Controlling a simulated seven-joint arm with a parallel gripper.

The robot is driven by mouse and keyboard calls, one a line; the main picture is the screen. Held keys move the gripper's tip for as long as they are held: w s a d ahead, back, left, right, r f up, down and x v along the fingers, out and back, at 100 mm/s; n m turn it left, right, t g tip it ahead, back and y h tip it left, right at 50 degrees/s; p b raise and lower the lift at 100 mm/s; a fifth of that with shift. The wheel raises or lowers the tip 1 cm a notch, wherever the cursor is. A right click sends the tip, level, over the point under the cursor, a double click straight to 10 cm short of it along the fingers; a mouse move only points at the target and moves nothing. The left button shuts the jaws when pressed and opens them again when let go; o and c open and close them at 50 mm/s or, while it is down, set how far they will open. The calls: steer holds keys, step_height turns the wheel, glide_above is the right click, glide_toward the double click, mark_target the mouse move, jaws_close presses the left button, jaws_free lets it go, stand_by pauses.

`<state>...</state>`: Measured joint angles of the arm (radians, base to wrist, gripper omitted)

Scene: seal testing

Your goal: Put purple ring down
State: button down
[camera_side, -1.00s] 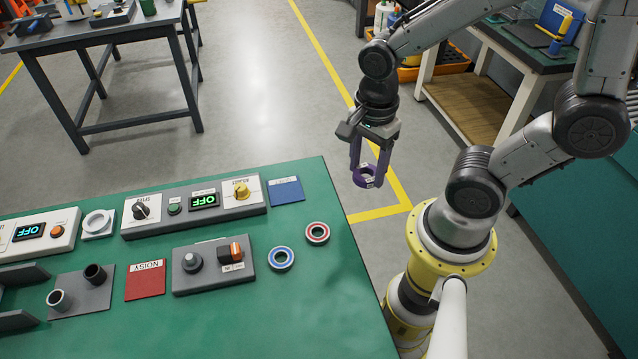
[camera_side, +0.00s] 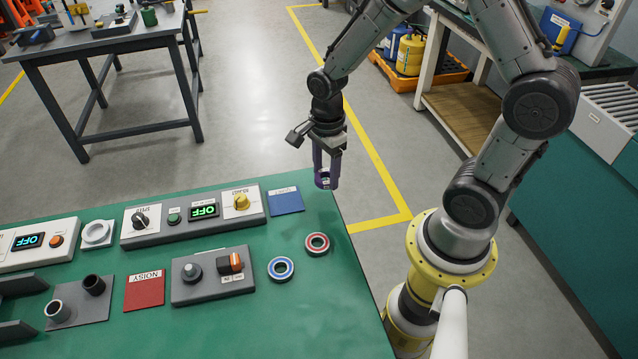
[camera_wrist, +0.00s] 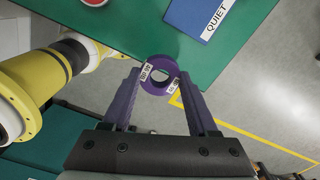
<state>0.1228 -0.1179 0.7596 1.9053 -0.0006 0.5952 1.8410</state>
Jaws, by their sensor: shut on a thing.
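The purple ring (camera_wrist: 160,63) is held between the two fingers of my gripper (camera_side: 326,180). In the wrist view it sits at the fingertips of my gripper (camera_wrist: 160,76), with two white labels on its rim. In the side view the purple ring (camera_side: 326,184) is small and partly covered by the fingers. It is above the far right edge of the green table (camera_side: 230,320), clear of the other things on it.
A blue QUIET plate (camera_side: 287,200) lies left of my gripper. A red-rimmed ring (camera_side: 317,244) and a blue-rimmed ring (camera_side: 281,269) lie on the table. A red NOISY plate (camera_side: 145,290) and several control boxes (camera_side: 195,218) stand further left. Green surface between the rings and the right edge is bare.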

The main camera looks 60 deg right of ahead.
mark_target(319, 172)
steer(key=shift+w+d+f, duration=0.1)
steer(key=shift+w+f, duration=0.85)
steer(key=shift+f, duration=1.7)
steer(key=shift+f, duration=0.1)
steer(key=shift+c, duration=0.9)
jaws_free()
